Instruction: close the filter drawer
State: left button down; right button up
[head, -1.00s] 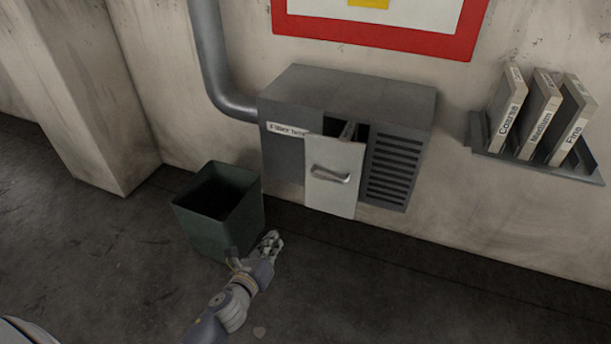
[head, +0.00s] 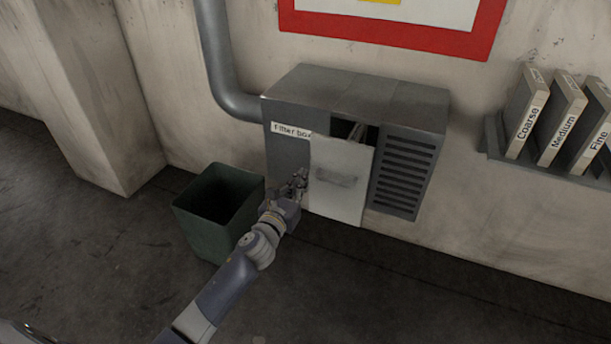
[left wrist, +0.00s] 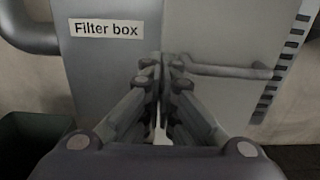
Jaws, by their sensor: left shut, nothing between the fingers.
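The filter box (head: 405,110) is a grey metal cabinet on the wall, with a "Filter box" label and a slatted vent at its right. Its filter drawer (head: 337,205) has a light grey front with a bar handle (head: 337,180) and stands pulled out; a dark gap shows above the front. My left gripper (head: 300,176) is shut and empty, close to the left edge of the drawer front. In the left wrist view the fingertips (left wrist: 165,62) are in front of that edge, left of the handle (left wrist: 230,71); I cannot tell whether they touch. My right gripper is not in view.
A dark green open bin (head: 212,235) stands on the floor left of the box. A pipe (head: 222,60) runs down the wall into the box's left side. A wall shelf (head: 500,150) at the right holds filters labelled Coarse, Medium and Fine.

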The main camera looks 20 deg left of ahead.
pick_arm(q)
jog(key=shift+w+d, duration=0.1)
jog(key=shift+w, duration=1.45)
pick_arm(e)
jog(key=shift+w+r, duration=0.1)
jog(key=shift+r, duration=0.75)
pick_arm(q)
jog(key=w+b, duration=0.4)
jog(key=w, duration=0.7)
jog(key=shift+r, duration=0.3)
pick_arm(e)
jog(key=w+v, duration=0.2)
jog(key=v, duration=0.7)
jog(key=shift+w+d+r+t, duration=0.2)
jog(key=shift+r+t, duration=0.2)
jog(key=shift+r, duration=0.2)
pick_arm(q)
jog(key=shift+w, duration=0.1)
